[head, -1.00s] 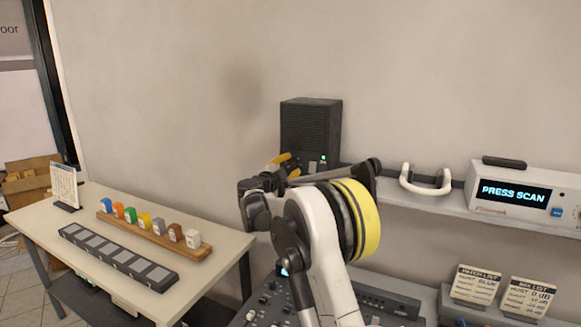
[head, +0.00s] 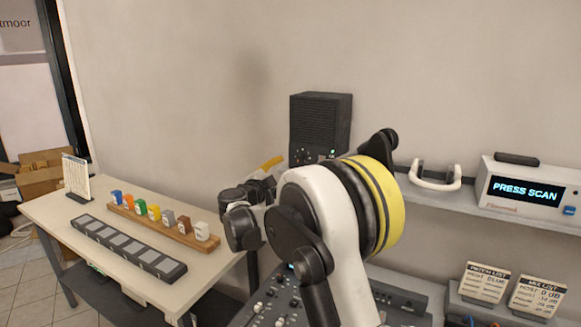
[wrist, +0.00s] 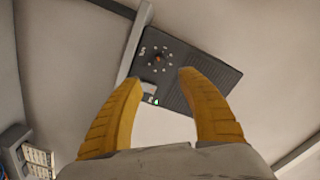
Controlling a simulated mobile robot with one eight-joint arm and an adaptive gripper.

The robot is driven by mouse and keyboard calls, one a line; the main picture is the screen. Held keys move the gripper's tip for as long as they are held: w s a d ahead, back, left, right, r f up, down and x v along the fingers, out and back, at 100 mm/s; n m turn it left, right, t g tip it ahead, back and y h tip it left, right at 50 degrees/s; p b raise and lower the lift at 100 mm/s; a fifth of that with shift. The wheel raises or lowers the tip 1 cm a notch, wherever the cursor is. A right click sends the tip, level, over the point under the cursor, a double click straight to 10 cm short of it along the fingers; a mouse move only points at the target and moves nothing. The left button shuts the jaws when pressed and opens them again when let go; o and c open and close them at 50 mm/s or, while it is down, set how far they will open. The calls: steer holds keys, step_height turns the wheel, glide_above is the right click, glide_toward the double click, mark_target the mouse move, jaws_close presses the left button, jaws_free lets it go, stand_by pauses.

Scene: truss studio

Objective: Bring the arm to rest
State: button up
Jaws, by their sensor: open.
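My gripper (wrist: 158,85) shows in the wrist view as two yellow fingers set wide apart, with nothing between them. Beyond the fingertips is a dark speaker-like box (wrist: 183,68) with a dial and a small light. In the head view only a bit of yellow finger (head: 271,162) shows past my folded arm, left of the same box (head: 320,120). My arm, white and black with a yellow band, rises from the bottom centre and hides much of the gripper. I cannot tell the exact gap to the box.
A cream table (head: 58,212) at left bears a wooden rack (head: 180,236) of coloured blocks and a dark slotted strip (head: 128,250). A wall shelf (head: 500,215) holds a white handle-like item (head: 436,180) and a scanner (head: 528,190) reading PRESS SCAN. A control desk (head: 275,300) lies below.

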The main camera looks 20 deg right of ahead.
steer(key=shift+s+a, duration=0.25)
stand_by(0.3)
